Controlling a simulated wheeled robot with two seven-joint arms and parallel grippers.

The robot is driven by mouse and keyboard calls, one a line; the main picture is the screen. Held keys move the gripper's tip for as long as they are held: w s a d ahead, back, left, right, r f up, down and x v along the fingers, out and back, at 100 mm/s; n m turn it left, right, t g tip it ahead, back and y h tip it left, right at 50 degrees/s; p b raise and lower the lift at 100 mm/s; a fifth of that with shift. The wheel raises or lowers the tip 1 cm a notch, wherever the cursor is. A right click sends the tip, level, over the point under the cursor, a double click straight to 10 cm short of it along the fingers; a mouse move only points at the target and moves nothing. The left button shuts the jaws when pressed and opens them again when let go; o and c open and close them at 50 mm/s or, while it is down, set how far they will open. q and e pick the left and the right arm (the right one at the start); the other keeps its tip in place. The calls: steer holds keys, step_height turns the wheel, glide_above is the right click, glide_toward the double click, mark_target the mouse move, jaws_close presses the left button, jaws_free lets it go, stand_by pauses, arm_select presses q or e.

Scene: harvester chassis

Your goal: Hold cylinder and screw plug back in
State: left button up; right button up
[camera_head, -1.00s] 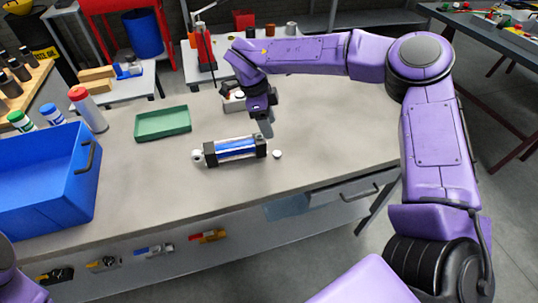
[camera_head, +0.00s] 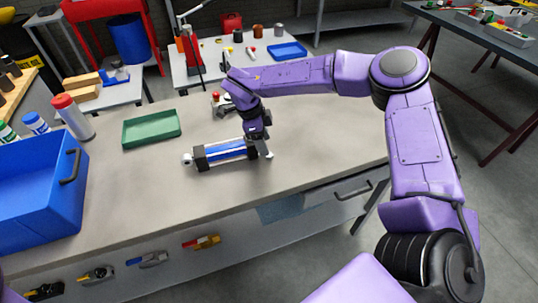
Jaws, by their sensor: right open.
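The cylinder (camera_head: 228,152), with a blue barrel and black end blocks, lies on the grey workbench. A round silver fitting shows at its left end. A small white round piece, which looks like the plug (camera_head: 269,156), is on the bench just off the cylinder's right end. My right gripper (camera_head: 264,150) is open and points down, its fingertips beside the plug and close to the cylinder's right end block. I cannot tell whether they touch the plug. The gripper partly hides the cylinder's right end. My left gripper is not in view.
A green tray (camera_head: 152,129) lies behind the cylinder, left. A blue bin (camera_head: 38,200) and a red-capped bottle (camera_head: 73,117) stand at the bench's left. A small box with a red button (camera_head: 216,98) is behind my right gripper.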

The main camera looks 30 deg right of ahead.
steer(key=shift+s, duration=0.1)
steer(key=p+x, duration=0.2)
steer(key=x, duration=0.3)
steer(key=shift+f, duration=0.1)
jaws_close()
